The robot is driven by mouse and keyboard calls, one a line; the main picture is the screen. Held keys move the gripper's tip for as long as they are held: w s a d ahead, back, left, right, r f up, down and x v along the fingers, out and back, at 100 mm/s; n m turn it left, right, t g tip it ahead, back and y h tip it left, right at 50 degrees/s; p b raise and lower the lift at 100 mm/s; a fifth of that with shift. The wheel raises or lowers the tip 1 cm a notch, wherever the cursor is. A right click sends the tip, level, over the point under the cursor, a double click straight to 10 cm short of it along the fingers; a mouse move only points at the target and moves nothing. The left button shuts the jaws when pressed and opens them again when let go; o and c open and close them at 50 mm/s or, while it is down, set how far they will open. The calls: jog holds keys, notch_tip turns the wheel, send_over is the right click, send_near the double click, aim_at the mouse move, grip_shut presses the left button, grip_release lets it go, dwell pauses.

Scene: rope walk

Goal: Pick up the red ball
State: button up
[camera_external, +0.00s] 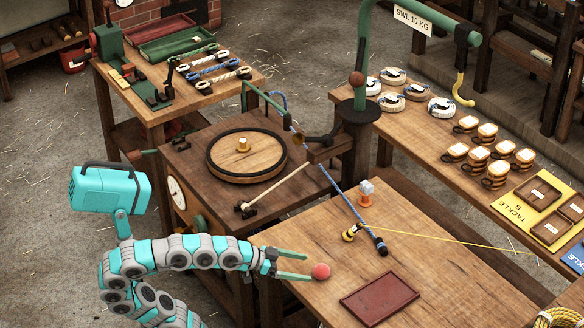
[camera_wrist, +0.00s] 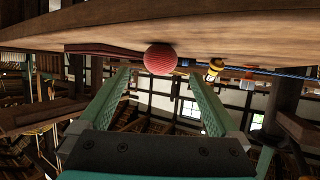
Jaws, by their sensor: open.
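The red ball (camera_external: 321,271) rests at the near left edge of the front wooden table (camera_external: 450,270). In the wrist view the ball (camera_wrist: 160,59) is centred in the gap, at or just past the fingertips. My gripper (camera_external: 309,267) is open, with its two green fingers pointing at the ball from the left. The fingers (camera_wrist: 158,78) also show in the wrist view, spread wide with nothing between their inner faces. I cannot tell whether a fingertip touches the ball.
A dark red tray (camera_external: 380,300) lies on the table right of the ball. Behind it are a blue rope (camera_external: 345,200), a yellow-and-black fitting (camera_external: 350,233) and a small orange-based piece (camera_external: 365,193). A turntable bench (camera_external: 246,154) stands behind. The tabletop's right part is mostly clear.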

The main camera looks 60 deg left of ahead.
aim_at(315, 269)
jog(key=shift+x, duration=3.55)
jog(key=c, duration=1.4)
jog(key=shift+r, duration=0.1)
